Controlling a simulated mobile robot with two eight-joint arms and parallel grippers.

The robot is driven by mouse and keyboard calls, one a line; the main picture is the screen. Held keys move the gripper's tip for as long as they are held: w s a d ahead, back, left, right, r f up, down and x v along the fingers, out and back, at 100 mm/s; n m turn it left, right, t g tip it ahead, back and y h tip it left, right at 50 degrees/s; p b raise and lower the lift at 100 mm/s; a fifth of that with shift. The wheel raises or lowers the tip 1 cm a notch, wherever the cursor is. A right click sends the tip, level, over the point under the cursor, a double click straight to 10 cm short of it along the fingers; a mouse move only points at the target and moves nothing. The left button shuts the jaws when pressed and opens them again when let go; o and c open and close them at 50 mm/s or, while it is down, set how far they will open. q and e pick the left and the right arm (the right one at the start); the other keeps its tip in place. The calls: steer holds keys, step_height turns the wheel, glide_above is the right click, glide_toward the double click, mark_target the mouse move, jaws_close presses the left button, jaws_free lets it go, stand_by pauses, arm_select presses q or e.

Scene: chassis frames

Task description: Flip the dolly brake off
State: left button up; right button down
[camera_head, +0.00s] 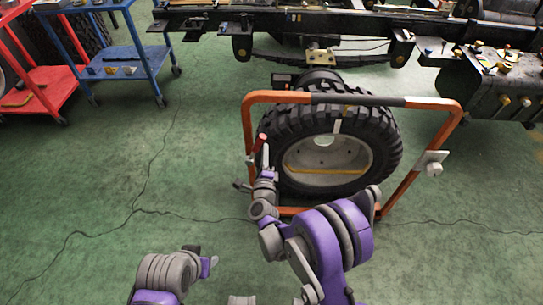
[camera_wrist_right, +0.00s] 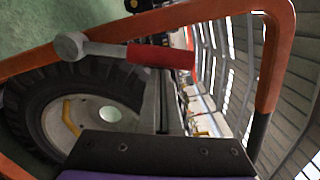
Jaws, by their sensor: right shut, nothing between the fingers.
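The dolly is an orange tubular frame (camera_head: 247,125) around a big black tyre. The brake lever has a red handle (camera_head: 259,143) at the frame's left side and stands steeply in the head view. In the right wrist view, its red handle (camera_wrist_right: 165,56) lies across the picture, with a silver rod and round knob to its left. My right gripper (camera_head: 265,158) is shut and empty, close beside the red handle; I cannot tell whether they touch. Its narrow fingers (camera_wrist_right: 160,85) show below the handle in the wrist view.
The tyre (camera_head: 375,130) stands inside the frame. A grey plate (camera_head: 430,162) with a knob is on the right upright. A truck chassis (camera_head: 330,55) is behind. Blue (camera_head: 150,55) and red (camera_head: 60,88) carts stand at upper left. The green floor at left is clear.

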mark_target(257, 144)
steer(key=a+n, duration=0.1)
steer(key=a+r+n, duration=0.1)
steer(key=n, duration=0.1)
steer(key=shift+a+r, duration=0.1)
steer(key=shift+a, duration=0.3)
arm_select(q)
steer(key=shift+f+b, duration=0.3)
steer(key=shift+f, duration=0.1)
arm_select(e)
steer(key=shift+a+r, duration=0.2)
steer(key=shift+a, duration=0.35)
